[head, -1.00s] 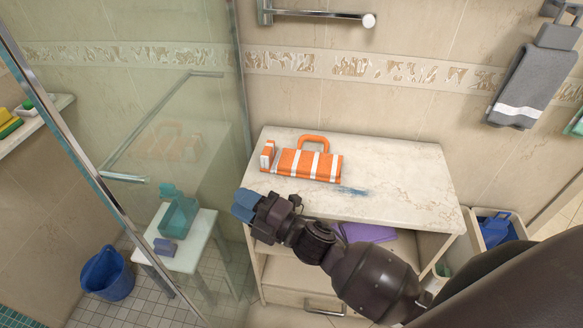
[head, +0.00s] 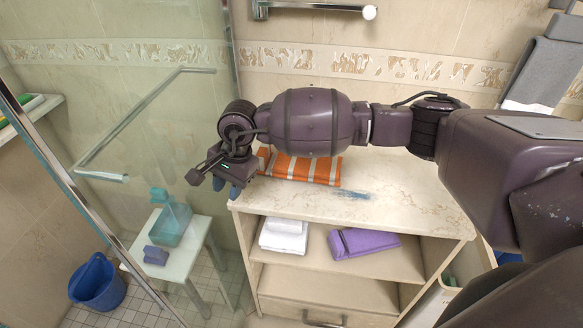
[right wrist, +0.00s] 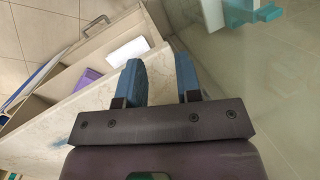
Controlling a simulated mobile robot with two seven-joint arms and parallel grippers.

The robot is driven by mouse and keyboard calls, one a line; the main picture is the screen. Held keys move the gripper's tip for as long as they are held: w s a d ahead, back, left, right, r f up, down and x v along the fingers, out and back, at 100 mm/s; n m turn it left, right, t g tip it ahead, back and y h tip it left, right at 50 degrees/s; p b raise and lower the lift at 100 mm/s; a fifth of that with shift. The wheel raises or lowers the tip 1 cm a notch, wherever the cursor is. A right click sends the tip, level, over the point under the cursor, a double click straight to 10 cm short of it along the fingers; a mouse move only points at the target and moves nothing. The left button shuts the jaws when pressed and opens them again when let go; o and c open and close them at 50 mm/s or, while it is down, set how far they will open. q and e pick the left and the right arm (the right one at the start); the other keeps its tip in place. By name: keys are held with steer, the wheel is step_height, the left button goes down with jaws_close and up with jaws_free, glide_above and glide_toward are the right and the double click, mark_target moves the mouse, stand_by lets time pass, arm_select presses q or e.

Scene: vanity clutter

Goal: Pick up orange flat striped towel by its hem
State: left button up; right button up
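The orange towel with white stripes (head: 318,171) lies on the marble-topped cabinet (head: 415,195), toward its back left. My right forearm passes in front of it and hides its upper part. My right gripper (head: 226,187) points down at the counter's left front edge, left of the towel and apart from it. In the right wrist view the gripper's two blue fingers (right wrist: 160,74) are spread with nothing between them, and the towel does not show there. My left gripper is not in view.
White folded cloths (head: 284,236) and a purple towel (head: 362,243) lie on the shelf below. A glass shower panel (head: 130,110) stands close on the left, with a stool (head: 185,258) and blue bucket (head: 97,282) beyond it. A grey towel (head: 541,75) hangs at right.

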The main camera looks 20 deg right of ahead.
mark_target(263, 149)
steer(key=w+d+r+n+t+h, duration=0.2)
steer(key=w+d+r+t+h, duration=0.1)
steer(key=w+d+r+h, duration=0.45)
steer(key=shift+y, duration=0.75)
steer(key=x, duration=0.2)
steer(key=d+b+x, duration=0.1)
steer(key=x, duration=0.3)
steer(key=shift+w+d, duration=0.25)
steer(key=shift+w, duration=0.15)
steer(key=shift+w+d+f+t, duration=0.15)
steer(key=shift+w+f+t, duration=0.15)
steer(key=shift+f, duration=0.3)
steer(key=shift+d+b+x, duration=0.15)
steer(key=shift+b+x, duration=0.05)
steer(key=shift+x, duration=0.95)
steer(key=shift+d+b+x, duration=0.15)
steer(key=shift+x, duration=1.05)
steer(key=shift+w+r, duration=0.15)
jaws_close()
